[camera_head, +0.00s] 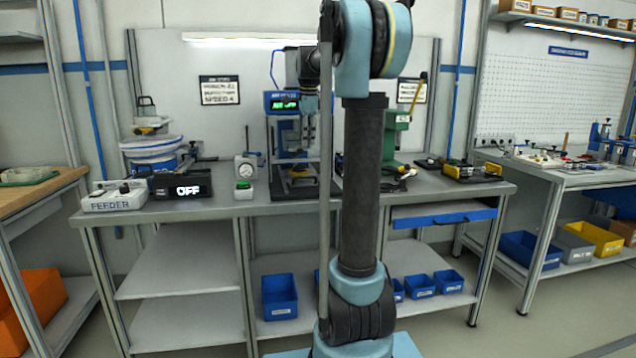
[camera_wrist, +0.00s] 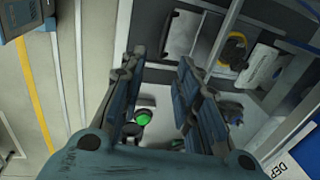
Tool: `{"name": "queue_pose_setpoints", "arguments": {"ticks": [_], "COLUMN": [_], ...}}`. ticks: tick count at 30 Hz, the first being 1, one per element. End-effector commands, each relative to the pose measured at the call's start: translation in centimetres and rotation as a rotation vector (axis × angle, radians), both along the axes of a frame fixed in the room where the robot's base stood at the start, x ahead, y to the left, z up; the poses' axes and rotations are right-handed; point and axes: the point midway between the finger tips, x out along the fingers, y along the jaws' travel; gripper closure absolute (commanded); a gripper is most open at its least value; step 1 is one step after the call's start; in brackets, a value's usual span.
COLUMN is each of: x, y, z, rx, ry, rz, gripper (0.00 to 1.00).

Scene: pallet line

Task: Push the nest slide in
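The blue bench press (camera_head: 283,103) with a lit green display stands at the middle of the workbench, partly behind my arm. A yellow part (camera_head: 298,171) sits low inside its frame, where the nest slide appears to be; I cannot make out the slide's edges or how far it is out. In the wrist view a yellow ring-shaped part (camera_wrist: 234,48) with a dark middle lies right of the fingers, beside grey plates. My gripper (camera_wrist: 160,64) has its two fingers apart with nothing between them, above the bench. In the head view my arm hides most of it.
A green button (camera_wrist: 142,117) shows between the fingers, lower down. A blue drawer (camera_head: 443,216) hangs under the right side.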

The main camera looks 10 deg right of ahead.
Motion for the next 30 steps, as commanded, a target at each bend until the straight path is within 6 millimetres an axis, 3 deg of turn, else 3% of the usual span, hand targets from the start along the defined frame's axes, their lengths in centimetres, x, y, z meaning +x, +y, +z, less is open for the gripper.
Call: {"name": "queue_pose_setpoints", "arguments": {"ticks": [5,30], "x": [-0.8,-13.0], "y": [0.0,0.1], "z": [2.5,-3.7], "rx": [-0.001,-0.085], "ry": [0.0,-0.003], "rz": [0.008,0.443], "gripper": [0.7,0.7]}}
